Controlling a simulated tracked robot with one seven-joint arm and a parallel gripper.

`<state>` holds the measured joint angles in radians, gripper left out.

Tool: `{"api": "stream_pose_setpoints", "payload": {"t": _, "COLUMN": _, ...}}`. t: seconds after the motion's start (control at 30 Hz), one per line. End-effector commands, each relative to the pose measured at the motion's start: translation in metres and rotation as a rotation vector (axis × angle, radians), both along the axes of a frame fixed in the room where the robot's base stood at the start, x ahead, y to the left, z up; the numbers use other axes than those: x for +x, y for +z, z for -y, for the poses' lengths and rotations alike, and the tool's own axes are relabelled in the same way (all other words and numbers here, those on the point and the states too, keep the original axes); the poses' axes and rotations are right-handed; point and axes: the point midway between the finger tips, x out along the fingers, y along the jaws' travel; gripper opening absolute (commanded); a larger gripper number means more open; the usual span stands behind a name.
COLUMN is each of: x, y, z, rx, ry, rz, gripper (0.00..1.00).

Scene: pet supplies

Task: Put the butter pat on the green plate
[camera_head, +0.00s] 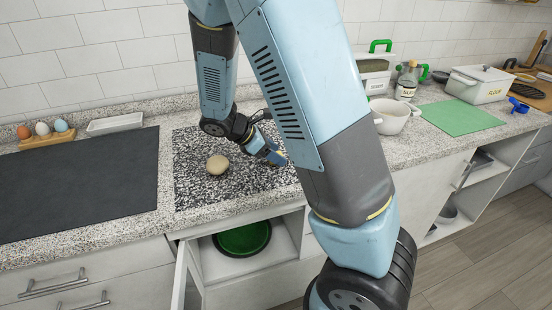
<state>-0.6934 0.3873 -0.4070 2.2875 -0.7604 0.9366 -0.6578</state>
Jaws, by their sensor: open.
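No other thing that looks like butter shows clearly, and my arm hides part of the counter. My gripper (277,155) is open, low over the right part of the speckled board, to the right of the lump and apart from it. Its fingertips are small and partly hard to make out.
A dark mat (80,185), eggs in a wooden holder (47,138) and a white dish (114,124) are at left. A white pot (392,117), bottle (407,82), green mat (460,118) and flour box (480,85) are at right.

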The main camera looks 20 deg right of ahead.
Motion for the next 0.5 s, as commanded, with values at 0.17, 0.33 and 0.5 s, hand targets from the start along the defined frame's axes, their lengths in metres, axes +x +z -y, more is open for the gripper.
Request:
{"api": "stream_pose_setpoints", "payload": {"t": 0.17, "x": -0.0001, "y": -0.004, "z": 0.0043, "rx": 0.0, "ry": -0.001, "rz": 0.001, "gripper": 0.64}}
{"api": "stream_pose_setpoints", "payload": {"t": 0.33, "x": -0.0001, "y": -0.0039, "z": 0.0043, "rx": 0.0, "ry": 0.0, "rz": 0.0, "gripper": 0.62}}
{"api": "stream_pose_setpoints", "payload": {"t": 0.5, "x": -0.0001, "y": -0.0038, "z": 0.0044, "rx": 0.0, "ry": 0.0, "rz": 0.0, "gripper": 0.46}}
